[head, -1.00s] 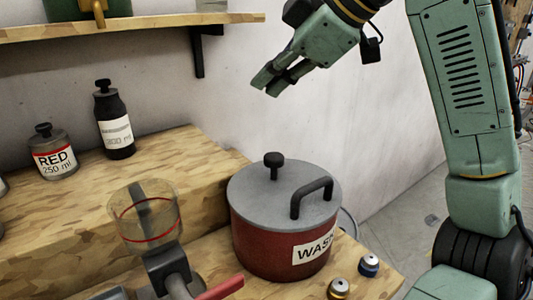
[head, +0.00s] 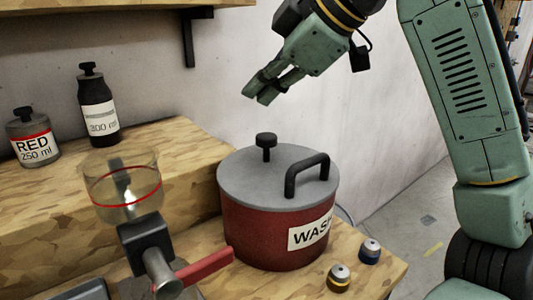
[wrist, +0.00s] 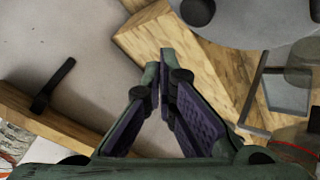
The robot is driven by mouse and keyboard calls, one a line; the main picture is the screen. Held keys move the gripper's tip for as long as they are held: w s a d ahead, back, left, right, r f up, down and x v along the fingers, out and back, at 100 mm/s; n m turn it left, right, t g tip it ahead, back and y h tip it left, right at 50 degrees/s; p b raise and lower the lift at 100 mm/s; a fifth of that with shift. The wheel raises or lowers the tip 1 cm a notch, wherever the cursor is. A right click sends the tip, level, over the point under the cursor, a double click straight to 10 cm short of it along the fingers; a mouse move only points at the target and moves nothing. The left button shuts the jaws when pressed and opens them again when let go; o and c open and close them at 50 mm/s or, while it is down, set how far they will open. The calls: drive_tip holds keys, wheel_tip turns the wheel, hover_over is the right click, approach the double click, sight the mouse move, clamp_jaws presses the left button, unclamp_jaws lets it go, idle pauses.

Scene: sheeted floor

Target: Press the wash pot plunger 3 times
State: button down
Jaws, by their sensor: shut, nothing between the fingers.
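The wash pot (head: 262,235) is a dark red pot with a grey lid and a white "WASH" label, standing on the wooden bench. Its black plunger knob (head: 266,141) stands upright on the lid, left of a black arched handle (head: 307,173). In the wrist view the lid (wrist: 255,22) shows at the top right, with the plunger knob (wrist: 197,11) at the top edge. My gripper (head: 256,95) is shut and empty, in the air above and apart from the plunger.
A clear cup with a red line (head: 122,190) and a red lever (head: 207,271) stand left of the pot. A "RED" bottle (head: 35,145) and a dark bottle (head: 98,112) sit on the raised step. Two small capped vials (head: 340,278) are at front right. A shelf (head: 120,8) is above.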

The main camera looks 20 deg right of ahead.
sight(257, 134)
drive_tip(key=shift+f+b, duration=0.65)
drive_tip(key=shift+f, duration=1.1)
drive_tip(key=shift+f, duration=0.45)
drive_tip(key=shift+f+b, duration=0.85)
drive_tip(key=shift+f, duration=0.35)
idle(0.9)
idle(0.4)
drive_tip(key=shift+r+p, duration=1.65)
drive_tip(key=shift+p, duration=0.15)
wheel_tip(257, 134, up, 5)
drive_tip(key=p, duration=0.4)
drive_tip(key=shift+p, duration=0.4)
idle(0.4)
